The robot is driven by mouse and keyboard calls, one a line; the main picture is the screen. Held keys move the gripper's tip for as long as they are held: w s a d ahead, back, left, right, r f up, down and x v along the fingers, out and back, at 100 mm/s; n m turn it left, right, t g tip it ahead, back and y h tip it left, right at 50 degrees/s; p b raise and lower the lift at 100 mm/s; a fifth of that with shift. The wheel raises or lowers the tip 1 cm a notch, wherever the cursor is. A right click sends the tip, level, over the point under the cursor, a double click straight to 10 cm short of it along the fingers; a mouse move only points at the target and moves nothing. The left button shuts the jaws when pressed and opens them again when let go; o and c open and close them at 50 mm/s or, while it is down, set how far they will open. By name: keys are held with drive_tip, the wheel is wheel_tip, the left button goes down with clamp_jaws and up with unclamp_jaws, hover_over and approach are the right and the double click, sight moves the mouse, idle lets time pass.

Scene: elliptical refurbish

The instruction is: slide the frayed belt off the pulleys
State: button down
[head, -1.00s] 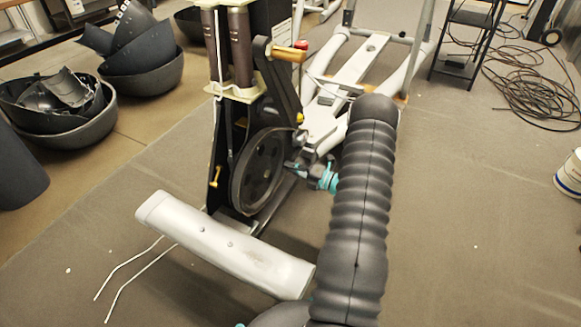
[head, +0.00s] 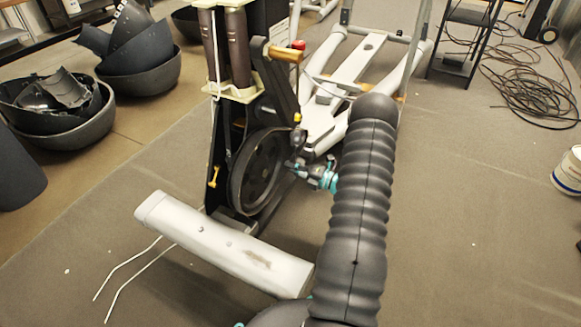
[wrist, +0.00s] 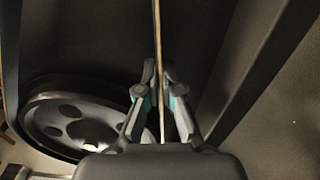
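The frayed belt (wrist: 157,30) shows edge-on in the wrist view as a thin tan strip running down from the top edge between my fingers. My gripper (wrist: 157,74) has its fingertips close in on both sides of this strip and appears shut on it. The large pulley (wrist: 75,125) lies to the left of my fingers in the wrist view. In the head view the dark pulley (head: 260,172) stands upright on the machine, and my gripper (head: 297,165) is at its right side. The belt is too dark and small to follow there, and a second pulley cannot be made out.
A yellow-handled crank arm (head: 284,54) is above the pulley. A pale machine foot (head: 225,245) lies in front, with two thin white rods. Dark shell covers (head: 138,70) are stacked at left. Coiled cable (head: 535,90) and a white bucket (head: 568,172) are at right, with open floor between.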

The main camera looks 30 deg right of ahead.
drive_tip(key=shift+p+v, duration=0.65)
drive_tip(key=shift+v, duration=0.9)
idle(3.3)
drive_tip(key=p+v, duration=0.1)
drive_tip(key=v, duration=1.1)
idle(1.2)
drive_tip(key=shift+w, duration=0.1)
drive_tip(key=shift+r, duration=0.15)
